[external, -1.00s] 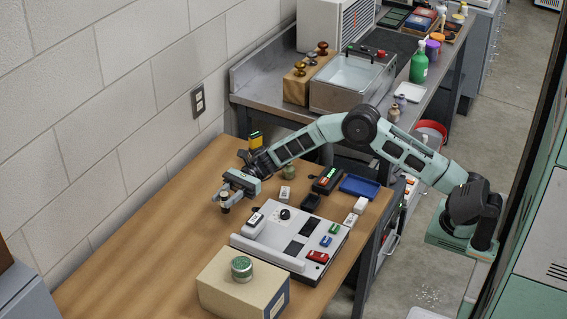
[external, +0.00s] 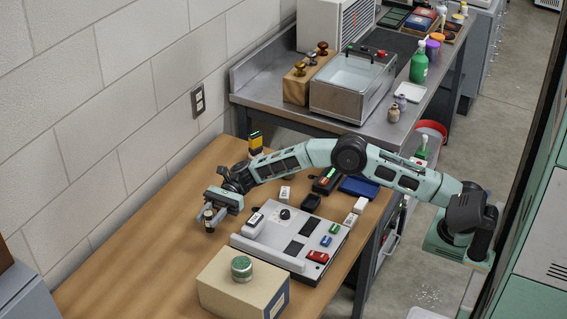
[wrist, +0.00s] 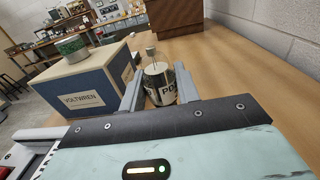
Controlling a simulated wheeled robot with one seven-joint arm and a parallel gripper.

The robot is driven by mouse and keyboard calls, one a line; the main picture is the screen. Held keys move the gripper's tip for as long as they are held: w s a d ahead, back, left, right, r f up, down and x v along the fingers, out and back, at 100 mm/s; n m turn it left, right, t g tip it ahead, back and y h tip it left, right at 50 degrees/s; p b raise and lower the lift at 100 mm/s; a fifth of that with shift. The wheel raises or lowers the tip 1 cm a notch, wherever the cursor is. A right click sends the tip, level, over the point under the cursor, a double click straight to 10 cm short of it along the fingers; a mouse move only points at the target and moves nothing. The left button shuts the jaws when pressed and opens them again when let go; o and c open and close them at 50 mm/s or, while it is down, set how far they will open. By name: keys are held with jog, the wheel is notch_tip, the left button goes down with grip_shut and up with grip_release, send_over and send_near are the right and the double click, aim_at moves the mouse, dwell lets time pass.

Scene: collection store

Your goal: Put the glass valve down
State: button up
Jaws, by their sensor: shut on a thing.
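My gripper (external: 208,211) is at the left end of my arm, over the wooden table left of the grey control panel. In the wrist view the valve stands between the two grey fingers. It also shows in the external view as a small dark and pale piece (external: 209,223) below the fingers, upright. I cannot tell whether its bottom touches the table (external: 135,240).
A cardboard box (external: 240,285) with a green-topped round tin (external: 241,268) stands near the front. The grey panel (external: 262,240) with coloured parts lies right of my gripper. A black and yellow object (external: 255,142) stands behind. The table's left side is clear up to the wall.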

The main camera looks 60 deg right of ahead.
notch_tip(320, 180, down, 7)
jog(key=shift+r, duration=0.1)
jog(key=shift+b, duration=0.35)
jog(key=shift+f, duration=0.3)
jog(key=o, duration=1)
jog(key=shift+c, duration=0.2)
jog(key=d, duration=0.8)
jog(key=shift+w+r+p, duration=0.2)
jog(key=shift+r+p, duration=0.1)
notch_tip(320, 180, up, 6)
jog(key=shift+a+r+p, duration=0.2)
jog(key=shift+a+p, duration=0.05)
jog(key=shift+p, duration=0.1)
jog(key=shift+o, duration=0.5)
jog(key=shift+r, duration=0.6)
